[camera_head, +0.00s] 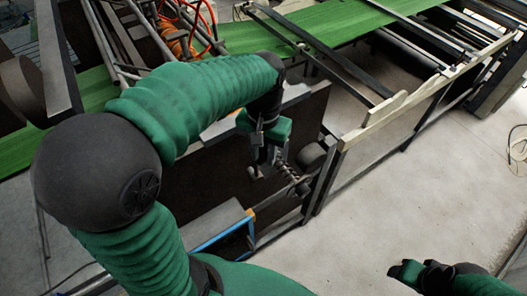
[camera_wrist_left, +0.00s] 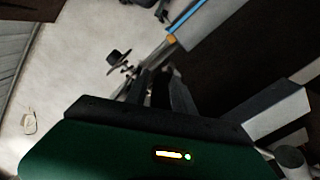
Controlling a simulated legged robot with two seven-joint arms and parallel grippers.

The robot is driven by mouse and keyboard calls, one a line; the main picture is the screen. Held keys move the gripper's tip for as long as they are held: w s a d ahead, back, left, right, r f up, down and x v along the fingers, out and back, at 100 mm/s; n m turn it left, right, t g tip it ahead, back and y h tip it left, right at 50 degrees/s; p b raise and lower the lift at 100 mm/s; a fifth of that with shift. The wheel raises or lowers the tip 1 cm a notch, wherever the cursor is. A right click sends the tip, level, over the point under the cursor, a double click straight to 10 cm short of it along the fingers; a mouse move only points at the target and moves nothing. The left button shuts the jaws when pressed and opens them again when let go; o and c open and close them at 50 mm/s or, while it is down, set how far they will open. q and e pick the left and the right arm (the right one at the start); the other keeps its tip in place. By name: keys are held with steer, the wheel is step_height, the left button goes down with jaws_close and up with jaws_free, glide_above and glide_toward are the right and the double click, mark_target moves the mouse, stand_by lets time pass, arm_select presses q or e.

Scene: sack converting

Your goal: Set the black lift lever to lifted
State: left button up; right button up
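My left gripper (camera_head: 262,168) points down beside the dark side panel of the machine, near a small black spring-like mechanism (camera_head: 288,172). In the left wrist view, the dark fingers (camera_wrist_left: 160,88) show just past the green wrist housing; their gap is too dark to judge. A small black paddle on a thin stem (camera_wrist_left: 118,57) shows beyond the fingers, to their left. It may be the black lift lever, but I cannot be sure. I see no clear contact between it and the fingers. My right gripper (camera_head: 405,271) is at the lower right, over bare floor, away from the machine.
A green conveyor belt (camera_head: 325,22) runs across the back. A pale rail (camera_head: 425,92) and dark posts stand right of my left gripper. A grey box with a blue edge (camera_head: 215,228) lies below it. Orange hoses (camera_head: 190,30) hang at the top. The grey floor at right is mostly clear.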

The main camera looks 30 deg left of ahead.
arm_select(q)
steer(key=shift+w, duration=0.15)
steer(key=c, duration=0.5)
jaws_close()
steer(key=shift+r, duration=0.1)
stand_by(0.3)
